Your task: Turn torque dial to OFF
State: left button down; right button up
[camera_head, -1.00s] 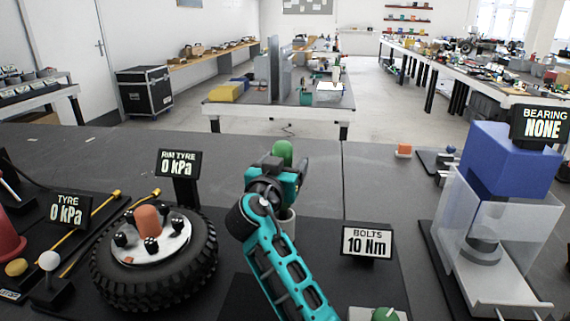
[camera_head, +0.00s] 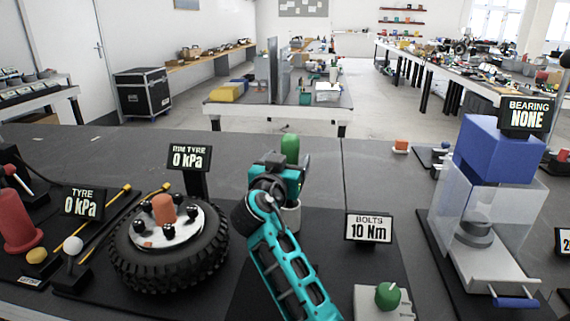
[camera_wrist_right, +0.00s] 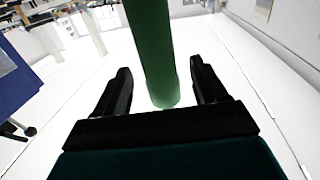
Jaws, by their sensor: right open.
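The torque dial is a green knob (camera_head: 388,296) on a pale base (camera_head: 370,305), at the bottom right of centre in the head view. The display (camera_head: 369,228) behind it reads BOLTS 10 Nm. My right gripper (camera_head: 284,166) is well behind and left of the dial, apart from it. In the wrist view its two black fingers (camera_wrist_right: 160,88) are open, one on each side of a green cylinder (camera_wrist_right: 152,45). That cylinder also shows above the gripper in the head view (camera_head: 290,148). I cannot tell if the fingers touch it. My left gripper is not in view.
A tyre (camera_head: 170,265) with a RIM TYRE 0 kPa display (camera_head: 190,158) lies left of my right arm. A blue press (camera_head: 495,150) with clear guards and a BEARING NONE display (camera_head: 529,114) stands right. A grey cup (camera_head: 291,218) stands behind the arm.

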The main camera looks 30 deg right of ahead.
aim_at(387, 296)
jog(key=k+j, duration=0.4)
jog(key=j, duration=0.25)
jog(key=k+j, duration=0.15)
jog(key=j, duration=0.15)
